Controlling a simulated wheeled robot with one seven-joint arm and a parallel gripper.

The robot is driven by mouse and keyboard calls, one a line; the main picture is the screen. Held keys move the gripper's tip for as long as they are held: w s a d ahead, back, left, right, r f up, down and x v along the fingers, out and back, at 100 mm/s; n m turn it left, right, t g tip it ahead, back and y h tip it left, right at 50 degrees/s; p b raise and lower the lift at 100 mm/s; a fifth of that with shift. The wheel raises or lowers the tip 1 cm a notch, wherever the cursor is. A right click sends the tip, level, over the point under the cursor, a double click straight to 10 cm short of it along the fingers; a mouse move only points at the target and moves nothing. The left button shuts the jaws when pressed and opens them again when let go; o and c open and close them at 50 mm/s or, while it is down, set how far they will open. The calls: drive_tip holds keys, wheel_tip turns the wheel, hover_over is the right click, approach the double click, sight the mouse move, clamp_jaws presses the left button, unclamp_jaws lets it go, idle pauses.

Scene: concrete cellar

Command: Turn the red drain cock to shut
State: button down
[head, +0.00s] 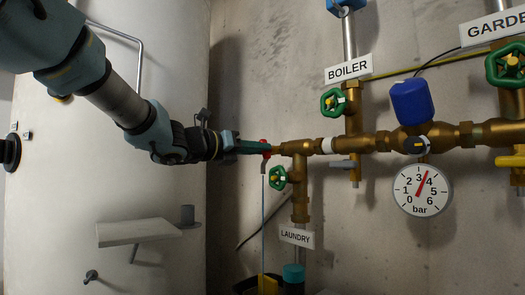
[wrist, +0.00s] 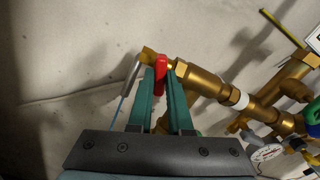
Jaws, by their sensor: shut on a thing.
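The red drain cock (head: 265,154) sits at the left end of the brass pipe run. Its red lever (wrist: 182,69) shows in the wrist view at the tips of my green fingers, with part of it between them. My gripper (head: 258,148) reaches in from the left and is shut on the lever; it also shows in the wrist view (wrist: 162,78). The fingers hide part of the lever, so its exact angle is hard to tell. The brass end of the cock (wrist: 149,54) shows just left of the lever.
A green handwheel (head: 278,177) is close below the cock, above the LAUNDRY sign (head: 296,236). The BOILER branch has another green handwheel (head: 333,102). A gauge (head: 422,190) hangs to the right. A grey shelf (head: 140,231) is at lower left.

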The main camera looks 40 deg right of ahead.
drive_tip(key=shift+f+m+b, duration=0.2)
drive_tip(key=shift+m+b, duration=1.8)
drive_tip(key=shift+b, duration=1.1)
drive_tip(key=c, duration=0.7)
unclamp_jaws()
drive_tip(key=shift+r, duration=0.2)
drive_tip(key=shift+w+a+b, duration=0.2)
drive_tip(key=shift+a+b, duration=1)
drive_tip(key=shift+a, duration=2.35)
